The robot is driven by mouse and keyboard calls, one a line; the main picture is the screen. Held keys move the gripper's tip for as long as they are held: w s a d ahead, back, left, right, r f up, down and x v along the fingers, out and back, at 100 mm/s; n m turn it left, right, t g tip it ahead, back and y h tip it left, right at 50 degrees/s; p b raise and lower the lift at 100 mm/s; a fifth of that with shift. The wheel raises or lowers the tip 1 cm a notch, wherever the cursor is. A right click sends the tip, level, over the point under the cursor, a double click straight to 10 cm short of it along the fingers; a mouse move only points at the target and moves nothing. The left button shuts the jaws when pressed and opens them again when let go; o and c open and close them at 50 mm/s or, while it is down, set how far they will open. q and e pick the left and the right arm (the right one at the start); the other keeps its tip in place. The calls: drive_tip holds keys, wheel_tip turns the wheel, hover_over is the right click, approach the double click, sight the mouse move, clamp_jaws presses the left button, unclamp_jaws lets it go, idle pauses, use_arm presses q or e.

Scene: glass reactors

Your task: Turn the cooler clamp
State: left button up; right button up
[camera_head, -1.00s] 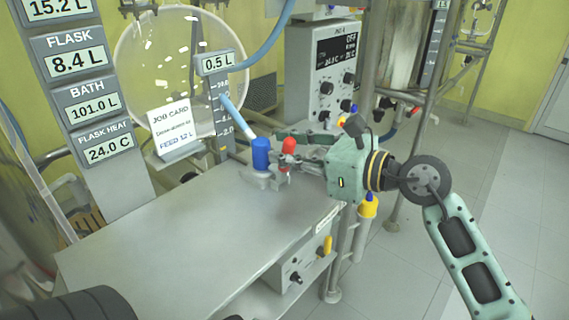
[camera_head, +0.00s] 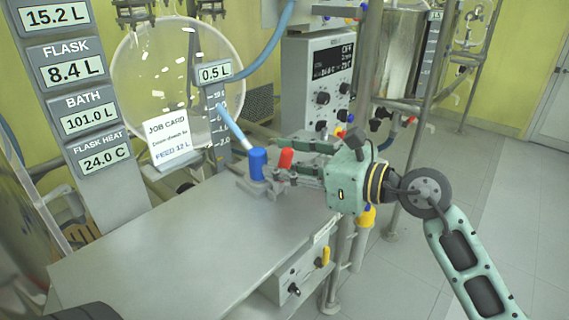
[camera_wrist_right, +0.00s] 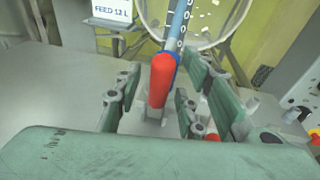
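An upright red handle (camera_head: 286,158) sits on a small grey metal fitting at the back right of the grey bench, right beside a blue cylinder (camera_head: 258,163). No label shows which part is the cooler clamp. My right gripper (camera_head: 281,161) reaches in from the right with one finger on each side of the red handle. In the right wrist view the red handle (camera_wrist_right: 162,82) stands between the spread fingers, with visible gaps on both sides. The blue part behind it is mostly hidden. My left gripper is out of view.
The bench top (camera_head: 190,240) is clear in front. A job card (camera_head: 170,140) and a 0.5 L scale (camera_head: 216,75) stand behind it, before a round glass vessel. A pale blue tube (camera_head: 234,127) runs to the blue cylinder. A control box (camera_head: 318,85) stands behind the gripper.

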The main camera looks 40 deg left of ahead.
drive_tip(key=d+r, duration=0.1)
drive_tip(key=d, duration=1)
drive_tip(key=shift+w+d+r, duration=0.3)
drive_tip(key=shift+w+r, duration=0.05)
drive_tip(key=shift+w, duration=0.05)
